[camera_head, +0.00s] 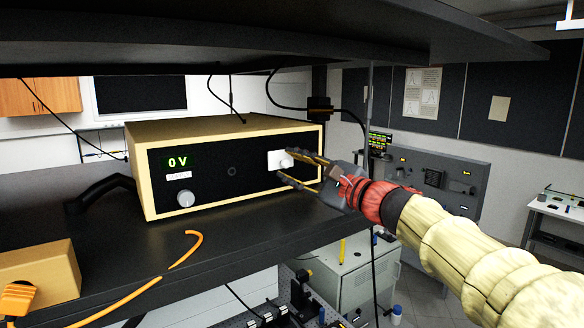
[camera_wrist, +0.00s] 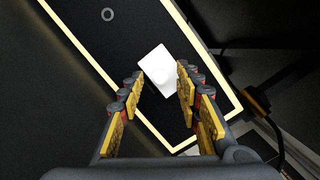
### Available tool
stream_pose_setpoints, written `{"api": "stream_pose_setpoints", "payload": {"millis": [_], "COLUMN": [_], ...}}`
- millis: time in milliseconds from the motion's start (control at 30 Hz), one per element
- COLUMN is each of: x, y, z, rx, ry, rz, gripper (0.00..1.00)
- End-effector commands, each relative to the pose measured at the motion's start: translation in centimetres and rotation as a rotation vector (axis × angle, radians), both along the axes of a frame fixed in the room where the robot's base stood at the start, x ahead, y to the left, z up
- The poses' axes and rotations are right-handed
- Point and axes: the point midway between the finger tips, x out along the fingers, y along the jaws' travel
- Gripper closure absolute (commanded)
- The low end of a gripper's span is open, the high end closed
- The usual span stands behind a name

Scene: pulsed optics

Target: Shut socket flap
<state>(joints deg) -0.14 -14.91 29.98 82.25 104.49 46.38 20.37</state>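The power supply box (camera_head: 205,128) has a cream case and a black front panel reading 0 V. A white socket flap (camera_head: 273,158) is at the right end of that panel; it also shows as a white plate in the wrist view (camera_wrist: 156,68). I cannot tell whether the flap is raised or flat. My gripper (camera_head: 299,169) is open and empty in front of the flap. In the wrist view its fingertips (camera_wrist: 162,78) stand apart, with the white plate between and beyond them. Contact with the flap cannot be made out. The fingers hide part of its right side in the head view.
The box stands on a dark shelf (camera_head: 240,238), with another shelf (camera_head: 150,45) close overhead. A silver knob (camera_head: 186,198) sits on the panel. Black cables hang behind.

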Motion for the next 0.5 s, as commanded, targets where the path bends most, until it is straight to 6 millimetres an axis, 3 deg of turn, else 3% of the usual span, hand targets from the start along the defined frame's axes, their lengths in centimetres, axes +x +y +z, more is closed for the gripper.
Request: {"api": "stream_pose_setpoints", "payload": {"millis": [500], "x": [-6.5], "y": [-6.6], "z": [-0.8], "rx": [-0.001], "ry": [0.000], "rz": [-0.004], "gripper": [0.66]}}
